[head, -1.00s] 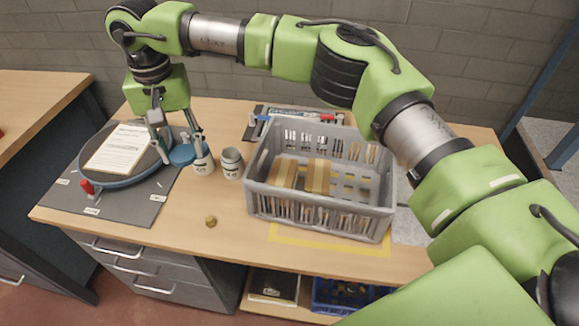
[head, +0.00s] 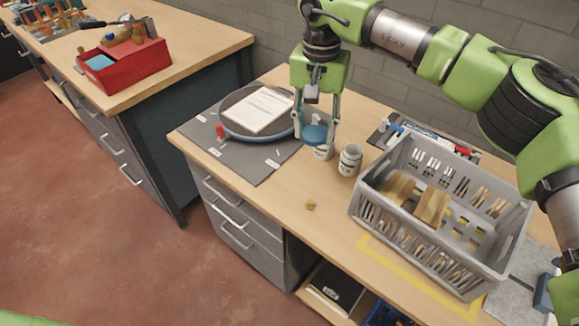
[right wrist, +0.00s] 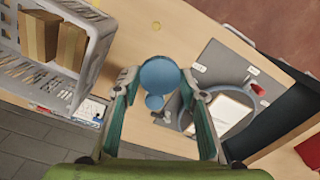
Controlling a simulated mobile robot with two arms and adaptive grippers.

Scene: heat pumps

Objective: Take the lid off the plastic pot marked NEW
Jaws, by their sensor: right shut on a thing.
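My right gripper (head: 318,125) points down from above and is shut on a round blue lid (head: 313,133), which it holds level at its fingertips. The lid also shows between the fingers in the right wrist view (right wrist: 160,74). A pale pot (head: 323,152) stands on the bench just below and right of the lid, partly hidden by it and a finger. A second pale pot (head: 350,160) stands to its right. Their labels are too small to read. A smaller blue disc (right wrist: 154,102) shows behind the lid in the wrist view. My left gripper is out of view.
A grey crate (head: 362,213) with wooden blocks stands right of the pots. A dark round tray (head: 236,134) with a paper lies on a grey mat (head: 254,165) at left. A small yellowish piece (head: 311,205) lies in front. A red box (head: 124,68) stands on the left bench.

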